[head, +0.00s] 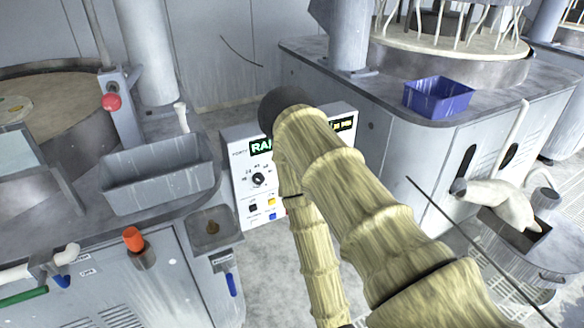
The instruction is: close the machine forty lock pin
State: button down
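A control panel (247,190) marked "FORTY" stands at the middle, with a green display partly hidden by my arm; the letters "RAI" show. I cannot tell for sure which part is the lock pin. An orange-red knob (134,239) stands upright in a grey socket (143,258) on the left cabinet's front edge, beside two small, hard-to-read labels. A blue handle (231,284) hangs below a dark label right of it. A red ball (112,102) sits on a grey post at the back left. My arm crosses the middle; my gripper is not in view.
A grey trough (158,174) and a small tray (214,229) sit on the left machine. Pipes with blue and green handles (22,296) are at the lower left. A blue bin (438,98) stands on the right machine. Grey floor (265,275) shows between the machines.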

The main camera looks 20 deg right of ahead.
aim_at(111, 102)
jog(key=z, duration=0.5)
jog(key=k, duration=1.2)
jog(key=u, duration=0.05)
jog(key=i, duration=0.6)
jog(key=u, duration=0.5)
